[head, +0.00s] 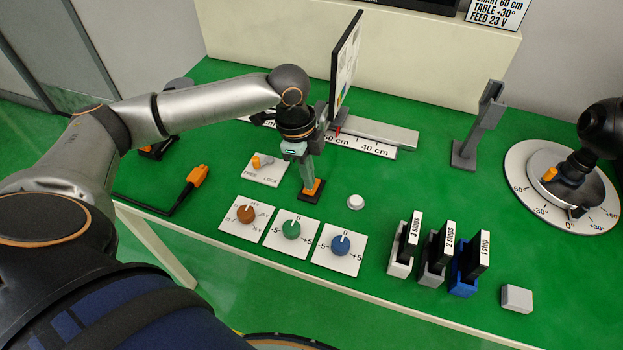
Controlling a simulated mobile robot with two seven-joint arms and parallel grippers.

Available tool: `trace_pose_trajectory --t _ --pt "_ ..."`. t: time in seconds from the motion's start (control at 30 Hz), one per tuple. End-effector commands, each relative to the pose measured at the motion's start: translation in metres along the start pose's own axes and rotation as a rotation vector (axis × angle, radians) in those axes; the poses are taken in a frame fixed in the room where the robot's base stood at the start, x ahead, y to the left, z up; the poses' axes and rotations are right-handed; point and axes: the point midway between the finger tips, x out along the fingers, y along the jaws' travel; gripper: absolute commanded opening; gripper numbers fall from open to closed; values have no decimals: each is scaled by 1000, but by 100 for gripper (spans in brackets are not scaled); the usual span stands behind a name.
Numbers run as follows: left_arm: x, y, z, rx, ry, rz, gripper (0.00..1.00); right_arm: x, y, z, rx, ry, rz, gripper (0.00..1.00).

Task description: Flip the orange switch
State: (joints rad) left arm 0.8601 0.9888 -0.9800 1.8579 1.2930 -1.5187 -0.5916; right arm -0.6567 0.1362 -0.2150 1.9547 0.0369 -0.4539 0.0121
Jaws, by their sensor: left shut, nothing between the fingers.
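The orange switch (316,187) sits on a small dark base on the green table, near the middle of the view. My left gripper (306,181) points down at it with its fingers together and empty. The fingertips are at the switch and cover part of it. I cannot tell whether they touch it or which way it is tipped. My right gripper is not in view.
A FREE/LOCK plate with a lever (262,162) lies left of the gripper. Brown, green and blue dials (340,244) line the front. An upright panel (346,62) stands behind on a scale rail. A white button (355,202) and labelled slot holders (462,270) are to the right.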

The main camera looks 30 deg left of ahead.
Motion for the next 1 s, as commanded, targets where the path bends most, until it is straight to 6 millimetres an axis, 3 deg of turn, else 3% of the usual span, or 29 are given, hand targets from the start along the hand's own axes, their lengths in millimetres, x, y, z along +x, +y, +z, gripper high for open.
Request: trace_pose_trajectory --t 1.0 --pt "15 0 2 0 0 1 0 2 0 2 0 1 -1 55"
